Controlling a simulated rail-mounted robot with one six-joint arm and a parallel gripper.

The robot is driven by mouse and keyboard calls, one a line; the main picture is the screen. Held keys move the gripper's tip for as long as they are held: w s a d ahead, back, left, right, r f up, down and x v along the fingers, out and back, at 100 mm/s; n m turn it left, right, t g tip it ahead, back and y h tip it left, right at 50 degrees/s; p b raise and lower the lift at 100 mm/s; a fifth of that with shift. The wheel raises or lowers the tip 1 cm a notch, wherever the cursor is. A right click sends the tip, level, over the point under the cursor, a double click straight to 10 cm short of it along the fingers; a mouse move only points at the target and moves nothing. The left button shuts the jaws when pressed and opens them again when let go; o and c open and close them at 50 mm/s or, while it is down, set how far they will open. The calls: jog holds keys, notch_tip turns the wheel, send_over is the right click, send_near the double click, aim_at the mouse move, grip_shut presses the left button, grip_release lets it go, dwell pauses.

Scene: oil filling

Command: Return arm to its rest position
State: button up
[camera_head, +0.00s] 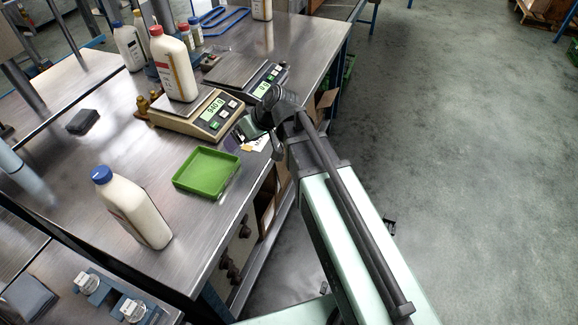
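My arm reaches up from the lower right to the table's right edge. My gripper (243,136) is at its end, small and dark, beside the front scale and behind the green tray. Its fingers are too small to tell whether they are open or shut, and I see no bottle at it. A white bottle with a red cap (175,66) stands upright on the front scale (190,117), whose green display seems to read 940.0. A second scale (236,72) stands behind it with an empty plate.
A green tray (206,173) lies near the table's edge. A white bottle with a blue cap (133,209) stands at the front left. More bottles (129,45) stand at the back. A dark block (82,121) lies at the left. The floor (450,150) right of the table is mostly clear.

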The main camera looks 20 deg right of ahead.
jog(key=s+d+f+m+g+h, duration=0.3)
jog(key=s+d+m+h, duration=0.3)
jog(key=s+d, duration=0.4)
jog(key=s+f+h, duration=0.1)
jog(key=s, duration=0.3)
jog(key=shift+s+d, duration=0.15)
jog(key=shift+s, duration=0.05)
notch_tip(320, 180, up, 6)
jog(key=p, duration=0.6)
